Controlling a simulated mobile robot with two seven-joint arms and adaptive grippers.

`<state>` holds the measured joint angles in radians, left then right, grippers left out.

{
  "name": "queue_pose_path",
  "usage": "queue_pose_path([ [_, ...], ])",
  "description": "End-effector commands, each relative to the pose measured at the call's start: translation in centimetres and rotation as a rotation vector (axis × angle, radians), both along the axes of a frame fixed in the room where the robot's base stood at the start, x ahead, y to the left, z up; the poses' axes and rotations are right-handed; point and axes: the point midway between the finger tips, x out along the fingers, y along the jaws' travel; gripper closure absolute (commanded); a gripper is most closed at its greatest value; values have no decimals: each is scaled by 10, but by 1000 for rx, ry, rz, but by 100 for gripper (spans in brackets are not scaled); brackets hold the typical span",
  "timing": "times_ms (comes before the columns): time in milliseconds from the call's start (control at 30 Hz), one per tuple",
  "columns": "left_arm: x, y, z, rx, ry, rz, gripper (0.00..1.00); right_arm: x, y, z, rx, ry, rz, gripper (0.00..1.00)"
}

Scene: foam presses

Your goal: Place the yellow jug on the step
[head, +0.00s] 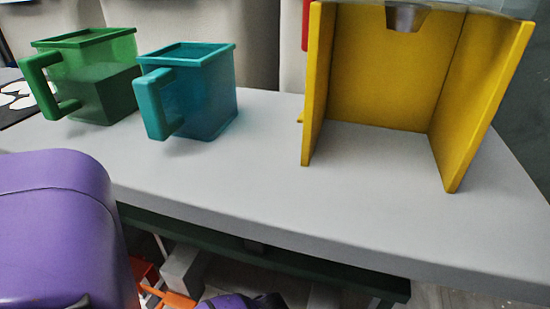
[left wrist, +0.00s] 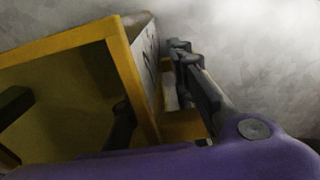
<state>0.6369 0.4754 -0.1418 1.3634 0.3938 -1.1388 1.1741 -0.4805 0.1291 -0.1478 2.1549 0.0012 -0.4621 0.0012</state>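In the left wrist view a yellow-edged, box-like thing (left wrist: 123,58) with a dark olive inside fills the left half. It may be the yellow jug, but the close, dark view does not settle this. A dark finger of my left gripper (left wrist: 160,102) runs along its right side, and another dark part shows left of its near edge. I cannot tell whether the fingers grip it. In the head view my purple left arm covers the lower left, with its fingers out of sight. No yellow jug or clear step shows there. My right gripper is not identifiable.
A green jug (head: 95,85) and a teal jug (head: 205,95) stand on the pale grey table (head: 230,190), handles toward the front left. A yellow press (head: 385,85) with a grey nozzle stands right of them. The table's front middle is clear. Red and orange items lie below.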

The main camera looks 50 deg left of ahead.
Motion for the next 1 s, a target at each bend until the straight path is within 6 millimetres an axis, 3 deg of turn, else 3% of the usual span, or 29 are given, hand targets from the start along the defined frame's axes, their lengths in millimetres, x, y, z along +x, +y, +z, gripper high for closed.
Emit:
queue_pose_path([
  [267,0,0,4,0,-1,-1,77,-5,-1,0,-2,10,-3,60],
  [367,0,0,17,0,-2,0,77,-3,-1,8,-1,2,-4,60],
  [700,0,1,92,-1,-6,0,77,1,3,47,9,-34,-43,60],
  [1000,-1,1,122,-1,-1,0,77,5,3,64,8,-50,-41,60],
])
